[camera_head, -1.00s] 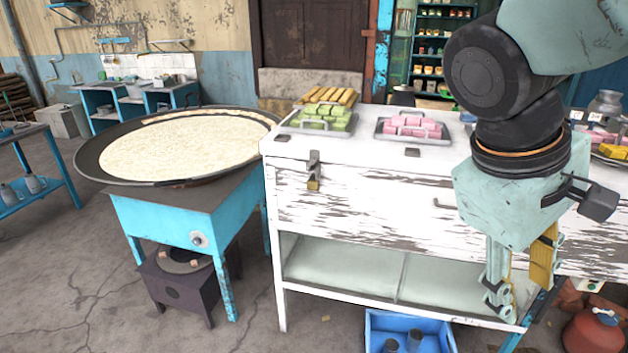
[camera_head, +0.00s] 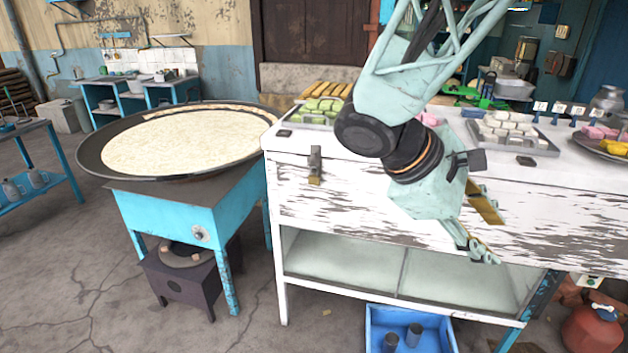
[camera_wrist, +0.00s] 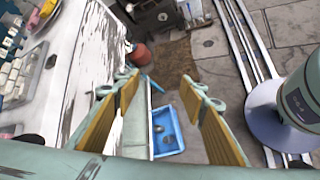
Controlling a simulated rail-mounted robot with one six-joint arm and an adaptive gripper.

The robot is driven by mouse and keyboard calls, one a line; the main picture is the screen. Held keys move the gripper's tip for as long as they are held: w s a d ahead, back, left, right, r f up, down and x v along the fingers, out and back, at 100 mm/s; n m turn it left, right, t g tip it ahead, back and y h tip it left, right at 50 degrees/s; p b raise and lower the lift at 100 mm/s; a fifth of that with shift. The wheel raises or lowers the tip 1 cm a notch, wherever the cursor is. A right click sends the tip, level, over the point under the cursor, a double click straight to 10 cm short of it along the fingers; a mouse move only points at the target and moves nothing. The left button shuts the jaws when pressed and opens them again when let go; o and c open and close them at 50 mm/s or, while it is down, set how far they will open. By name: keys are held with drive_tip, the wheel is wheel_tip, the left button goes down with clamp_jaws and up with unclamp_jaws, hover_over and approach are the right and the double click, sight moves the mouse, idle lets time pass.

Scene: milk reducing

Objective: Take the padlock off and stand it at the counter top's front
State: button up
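A small brass padlock (camera_head: 314,179) hangs on a dark metal hasp (camera_head: 315,157) on the front of the white worn counter (camera_head: 335,190), near its left end. My gripper (camera_head: 497,241) is open and empty, in front of the counter's front face, well to the right of the padlock. Its fingers point right and downward. In the wrist view my gripper (camera_wrist: 160,80) shows two spread yellow-padded fingers with nothing between them. The padlock is not visible in the wrist view. The counter top (camera_head: 285,143) has a bare strip along its front edge at the left.
A tray of green blocks (camera_head: 318,112) and a tray of white blocks (camera_head: 512,133) stand on the counter. My arm partly hides pink blocks (camera_head: 430,118). A wide pan (camera_head: 92,160) on a blue stand is at the left. A blue crate (camera_head: 375,316) sits on the floor.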

drive_tip(key=w+a+f+n+t+h, duration=0.1)
drive_tip(key=w+a+f+n+t, duration=0.2)
drive_tip(key=w, duration=0.4)
drive_tip(key=w+a+n+t, duration=0.2)
drive_tip(key=w+a+n, duration=0.35)
drive_tip(key=w, duration=0.25)
drive_tip(key=w+a+f+n+t+h, duration=0.1)
drive_tip(key=w+a+f+n+t, duration=0.2)
drive_tip(key=w, duration=0.4)
drive_tip(key=w+a+f+n+t+y, duration=0.2)
drive_tip(key=w+a+n, duration=0.1)
drive_tip(key=a, duration=0.5)
drive_tip(key=w+a+f+n+t+y, duration=0.2)
drive_tip(key=w+a+n+y, duration=0.1)
drive_tip(key=a, duration=0.5)
drive_tip(key=w+a+f+n+t+y, duration=0.2)
drive_tip(key=a+n, duration=0.3)
drive_tip(key=a, duration=0.4)
drive_tip(key=shift+w+f+t+p, duration=0.2)
drive_tip(key=shift+w+t+p, duration=0.2)
drive_tip(key=shift+p, duration=0.05)
drive_tip(key=b, duration=0.1)
approach(314, 175)
drive_tip(key=shift+w+d+f, duration=0.2)
drive_tip(key=shift+w+d, duration=0.05)
drive_tip(key=shift+w, duration=0.2)
drive_tip(key=shift+w+d+f, duration=0.2)
drive_tip(key=shift+w+d, duration=0.05)
drive_tip(key=shift+w, duration=0.2)
drive_tip(key=shift+w, duration=0.15)
